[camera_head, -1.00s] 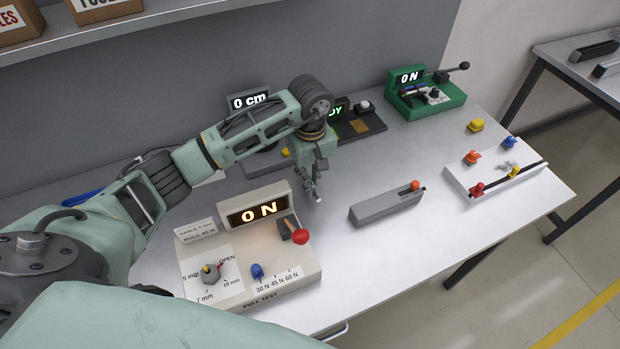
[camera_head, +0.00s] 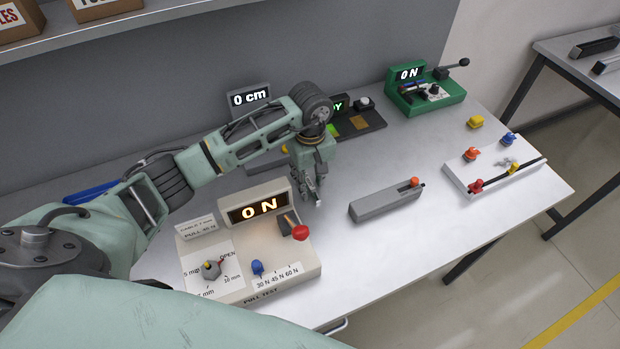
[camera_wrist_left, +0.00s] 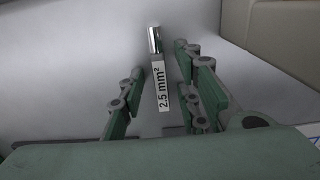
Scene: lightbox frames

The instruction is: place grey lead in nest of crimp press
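My left gripper (camera_head: 317,197) hangs low over the table behind the beige pull-test unit. In the left wrist view its fingers (camera_wrist_left: 161,80) stand apart on both sides of a thin piece with a silver tip and a "2.5 mm²" label (camera_wrist_left: 163,97). Gaps show between this piece and the fingers. It may be the grey lead, but its body is mostly hidden. In the head view I cannot make it out. A green machine (camera_head: 427,94) with a black lever and an "0 N" display stands at the back right. No label shows whether it is the crimp press. My right gripper is out of view.
The beige pull-test unit (camera_head: 250,245) with a red-knobbed lever stands close in front of the gripper. A grey block (camera_head: 385,202) with an orange knob lies to its right. A white tray (camera_head: 497,181) and small coloured parts are farther right.

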